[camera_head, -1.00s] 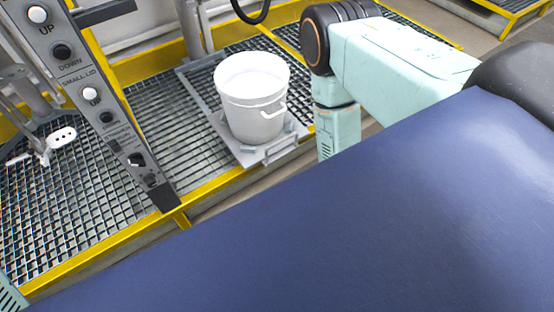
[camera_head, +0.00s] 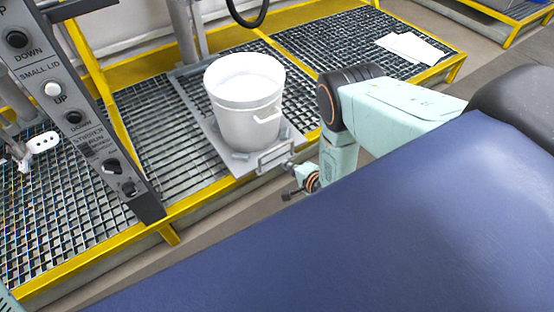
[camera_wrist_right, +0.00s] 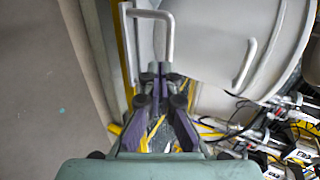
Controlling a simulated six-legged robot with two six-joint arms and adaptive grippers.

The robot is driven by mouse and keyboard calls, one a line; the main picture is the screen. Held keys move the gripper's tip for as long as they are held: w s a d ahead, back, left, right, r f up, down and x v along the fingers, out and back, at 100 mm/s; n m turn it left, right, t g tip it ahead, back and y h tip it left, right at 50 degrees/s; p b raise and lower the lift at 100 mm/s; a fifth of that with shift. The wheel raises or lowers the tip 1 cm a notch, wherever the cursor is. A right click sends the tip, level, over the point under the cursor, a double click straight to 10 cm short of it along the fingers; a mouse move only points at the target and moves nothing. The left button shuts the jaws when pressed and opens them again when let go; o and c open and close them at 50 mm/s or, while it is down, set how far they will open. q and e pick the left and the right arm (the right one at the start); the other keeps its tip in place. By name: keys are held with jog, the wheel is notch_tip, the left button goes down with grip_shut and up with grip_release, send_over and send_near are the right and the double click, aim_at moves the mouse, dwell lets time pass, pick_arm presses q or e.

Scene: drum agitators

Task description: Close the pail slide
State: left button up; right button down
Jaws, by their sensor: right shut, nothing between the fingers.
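The pail slide is a grey metal plate (camera_head: 214,133) with a bar handle (camera_head: 277,156) at its front, which overhangs the platform's yellow front edge. A white pail (camera_head: 247,118) stands upright on it. My right gripper (camera_head: 289,166) is low beside the handle, shut and empty. In the right wrist view the closed fingertips (camera_wrist_right: 161,72) are right by the handle (camera_wrist_right: 168,36); I cannot tell whether they touch it. The pail (camera_wrist_right: 220,45) fills the upper right there. My left gripper is not in view.
A control panel (camera_head: 85,125) with knobs and buttons slants across the left. Yellow-edged grating (camera_head: 165,145) surrounds the slide. White sheets (camera_head: 410,48) lie on the grating at back right. Bare floor (camera_head: 215,205) runs along the platform front. A hose loop (camera_head: 250,18) hangs behind the pail.

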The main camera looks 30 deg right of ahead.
jog(key=r+b+x, duration=0.1)
jog(key=b+x, duration=0.2)
jog(key=x, duration=0.3)
jog(key=shift+w, duration=0.7)
jog(key=shift+f, duration=0.1)
